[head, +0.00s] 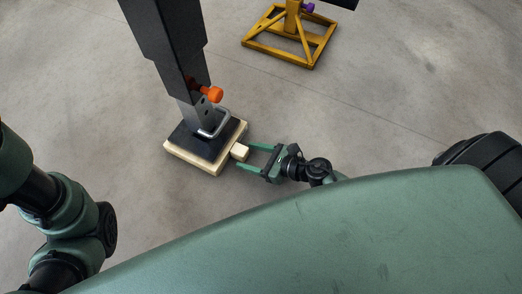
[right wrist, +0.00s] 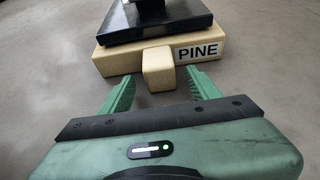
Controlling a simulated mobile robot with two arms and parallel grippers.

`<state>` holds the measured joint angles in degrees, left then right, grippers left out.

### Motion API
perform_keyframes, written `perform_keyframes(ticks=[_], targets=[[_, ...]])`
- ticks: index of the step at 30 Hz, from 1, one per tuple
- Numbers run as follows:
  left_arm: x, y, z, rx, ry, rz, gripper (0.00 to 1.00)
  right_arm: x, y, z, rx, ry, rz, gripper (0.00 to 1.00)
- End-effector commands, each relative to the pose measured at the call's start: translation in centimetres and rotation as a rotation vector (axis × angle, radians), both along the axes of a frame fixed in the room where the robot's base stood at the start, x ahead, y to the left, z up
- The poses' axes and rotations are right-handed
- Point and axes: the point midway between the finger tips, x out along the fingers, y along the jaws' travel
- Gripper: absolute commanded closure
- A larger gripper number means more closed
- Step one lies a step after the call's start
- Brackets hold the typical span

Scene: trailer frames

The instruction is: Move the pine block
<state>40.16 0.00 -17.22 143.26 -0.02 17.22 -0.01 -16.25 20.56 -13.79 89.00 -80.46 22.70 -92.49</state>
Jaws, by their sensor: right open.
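The pine block (head: 212,167) is a pale wooden slab on the floor under the black foot plate (head: 199,143) of a dark post. In the right wrist view the block (right wrist: 115,61) carries a "PINE" label (right wrist: 201,50), and a short wooden handle (right wrist: 158,69) sticks out of its near side. My right gripper (head: 256,155) is open and points at this handle. In the right wrist view its green fingers (right wrist: 160,92) lie left and right of the handle's near end, with gaps showing. My left arm shows at the left edge of the head view, but its gripper is not seen.
The dark post (head: 167,42) with an orange knob (head: 215,94) and a metal loop stands on the foot plate. A yellow frame stand (head: 311,60) is at the top. A black wheel (head: 487,165) is at the right. Bare concrete floor lies around the block.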

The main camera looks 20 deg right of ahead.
Motion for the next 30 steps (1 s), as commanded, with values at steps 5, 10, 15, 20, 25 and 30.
perform_keyframes(ticks=[5,10,15,20,25,30], targets=[[-0.01,-0.01,-0.44,0.0,0.0,0.0,0.64,0.86,0.65,-0.48,0.0,0.0,0.0,0.38],[0.0,-0.01,-0.4,0.0,0.0,0.0,0.64,0.95,0.72,-0.45,-0.001,-0.001,0.0,0.38],[0.01,-0.02,-0.4,0.0,0.0,0.0,0.64,0.93,0.71,-0.46,0.0,0.0,0.0,0.52],[0.01,-0.01,-0.4,0.0,0.0,0.0,0.64,0.92,0.72,-0.46,0.0,0.0,0.0,0.97],[0.02,-0.01,-0.39,0.0,0.001,0.0,0.64,0.9,0.72,-0.46,0.0,0.0,0.0,1.0],[0.03,0.0,-0.4,0.0,0.001,0.0,0.64,0.89,0.72,-0.46,0.0,0.001,0.001,1.0]])
